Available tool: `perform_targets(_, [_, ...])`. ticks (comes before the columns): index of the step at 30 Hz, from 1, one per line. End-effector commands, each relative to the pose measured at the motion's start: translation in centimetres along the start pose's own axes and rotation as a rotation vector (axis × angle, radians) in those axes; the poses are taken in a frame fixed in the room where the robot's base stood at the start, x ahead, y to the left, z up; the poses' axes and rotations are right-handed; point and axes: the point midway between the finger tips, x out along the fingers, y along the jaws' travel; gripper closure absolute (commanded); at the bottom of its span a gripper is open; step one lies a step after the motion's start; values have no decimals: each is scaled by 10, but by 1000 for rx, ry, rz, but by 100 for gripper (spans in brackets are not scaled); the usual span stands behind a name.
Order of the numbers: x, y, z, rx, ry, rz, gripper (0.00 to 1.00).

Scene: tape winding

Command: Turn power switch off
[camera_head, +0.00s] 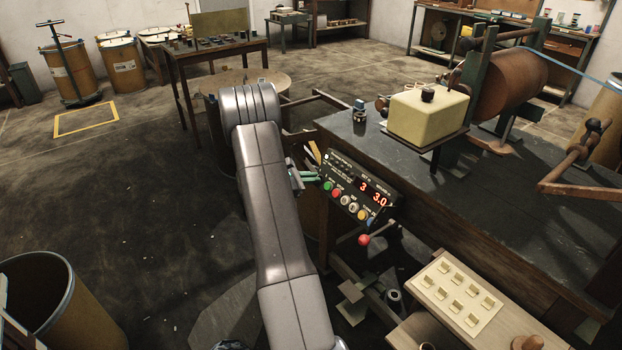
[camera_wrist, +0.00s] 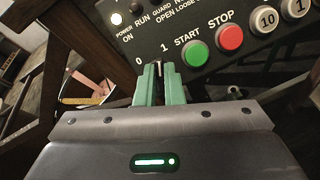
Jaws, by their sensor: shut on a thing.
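The control panel (camera_head: 346,172) is a dark box on the front of the workbench, with a red display reading 3 and 3.0. In the wrist view the panel (camera_wrist: 215,78) shows a lit POWER ON lamp (camera_wrist: 116,19). The power switch (camera_wrist: 156,67) is a small lever below it, beside the labels 0 and 1. It is mostly hidden between the green fingers. My gripper (camera_wrist: 156,78) is shut on the switch lever. In the head view my gripper (camera_head: 303,176) is at the panel's left end. The lever's exact tilt cannot be told.
A green START button (camera_wrist: 195,53) and a red STOP button (camera_wrist: 230,37) sit close right of the fingers. A red-knobbed lever (camera_head: 364,240) projects below the panel. The workbench (camera_head: 520,190) carries a yellow block (camera_head: 428,118) and a brown roll (camera_head: 510,82).

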Motion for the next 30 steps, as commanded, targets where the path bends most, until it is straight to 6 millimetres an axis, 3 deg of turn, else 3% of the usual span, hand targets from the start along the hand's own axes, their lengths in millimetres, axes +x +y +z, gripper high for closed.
perform_targets(30, [0, 1, 1, -868, 0, 195, 100])
